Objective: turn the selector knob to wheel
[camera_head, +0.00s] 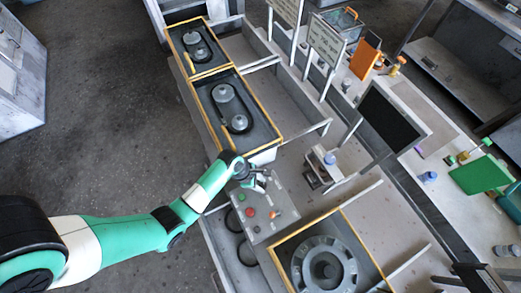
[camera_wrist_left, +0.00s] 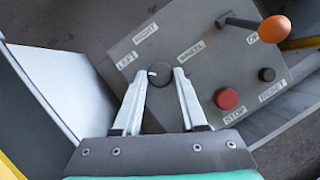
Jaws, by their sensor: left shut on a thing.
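The selector knob (camera_wrist_left: 160,74) is dark and round, on a grey control panel (camera_wrist_left: 210,73). Its small white mark shows on the left part of its face in the wrist view, on the side of the "LEFT" label. A "RIGHT" label is above it, and a label that seems to read "WHEEL" (camera_wrist_left: 190,49) is up and right of it. My left gripper (camera_wrist_left: 161,73) is shut on the knob, one finger on each side. In the head view the left gripper (camera_head: 262,181) is at the panel's upper edge; the knob is hard to make out there. My right gripper is not in view.
On the panel, a red stop button (camera_wrist_left: 227,98), a black button (camera_wrist_left: 266,74) and an orange-tipped lever (camera_wrist_left: 274,29) stand right of the knob. A round grey housing (camera_head: 325,270) lies in a yellow-edged bay. Yellow-edged trays (camera_head: 277,140) stand behind the gripper.

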